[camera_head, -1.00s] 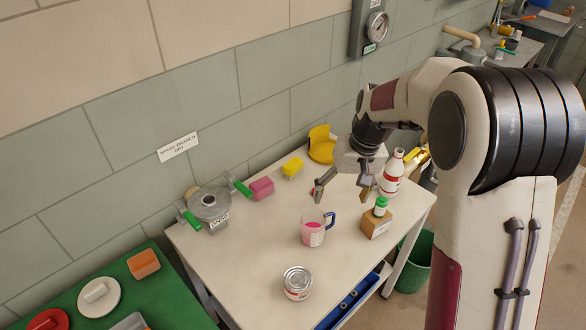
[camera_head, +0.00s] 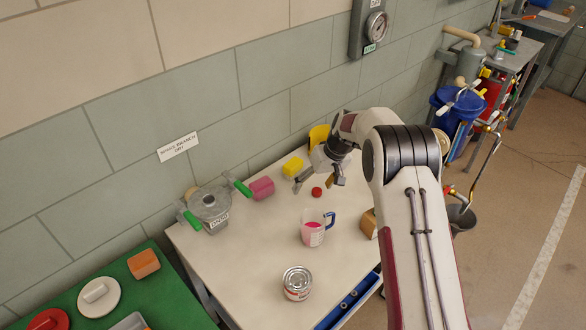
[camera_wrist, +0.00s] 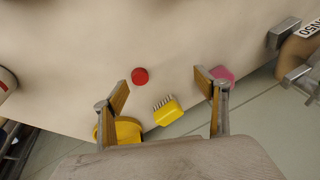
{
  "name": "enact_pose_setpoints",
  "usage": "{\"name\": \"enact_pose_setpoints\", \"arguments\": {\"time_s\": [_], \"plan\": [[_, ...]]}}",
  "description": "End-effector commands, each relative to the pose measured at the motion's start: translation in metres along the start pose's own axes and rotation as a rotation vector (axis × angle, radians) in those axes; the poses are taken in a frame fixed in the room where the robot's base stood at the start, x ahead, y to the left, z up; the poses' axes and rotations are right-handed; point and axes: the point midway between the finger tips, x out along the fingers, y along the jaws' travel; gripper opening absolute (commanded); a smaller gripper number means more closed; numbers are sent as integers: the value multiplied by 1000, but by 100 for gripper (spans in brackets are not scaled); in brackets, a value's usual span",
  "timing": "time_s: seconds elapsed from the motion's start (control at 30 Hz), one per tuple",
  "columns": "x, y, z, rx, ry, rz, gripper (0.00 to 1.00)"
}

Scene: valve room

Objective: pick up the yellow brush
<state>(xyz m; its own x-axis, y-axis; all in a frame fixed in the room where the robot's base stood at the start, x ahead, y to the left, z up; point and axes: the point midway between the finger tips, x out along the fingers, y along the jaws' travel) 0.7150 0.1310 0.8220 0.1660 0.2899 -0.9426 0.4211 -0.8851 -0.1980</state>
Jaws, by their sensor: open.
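The yellow brush (camera_head: 293,167) lies near the back of the white table, by the wall. In the wrist view the brush (camera_wrist: 168,114) shows a yellow block with pale bristles and appears between my two fingers, with no visible contact. My gripper (camera_head: 316,184) is open and empty, above the table just right of the brush in the head view. Its fingers also show in the wrist view (camera_wrist: 163,90), spread wide apart.
A pink block (camera_head: 262,188) lies left of the brush. A yellow dustpan-like thing (camera_head: 317,137) stands behind my gripper. A red cap (camera_head: 317,193), a measuring jug (camera_head: 314,232), a can (camera_head: 297,283) and a grey valve (camera_head: 209,206) are also on the table.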

Motion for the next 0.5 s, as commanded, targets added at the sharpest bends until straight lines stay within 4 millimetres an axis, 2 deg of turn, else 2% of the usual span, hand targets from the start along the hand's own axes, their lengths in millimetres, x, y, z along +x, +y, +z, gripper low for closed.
{"name": "enact_pose_setpoints", "arguments": {"time_s": [0.1,0.27,0.37,0.5], "plan": [[18,5,-19,-52,39,-7,73],[25,9,-48,-128,105,-6,73],[17,10,-70,-179,155,3,73],[-4,10,-101,-265,230,23,73]]}}
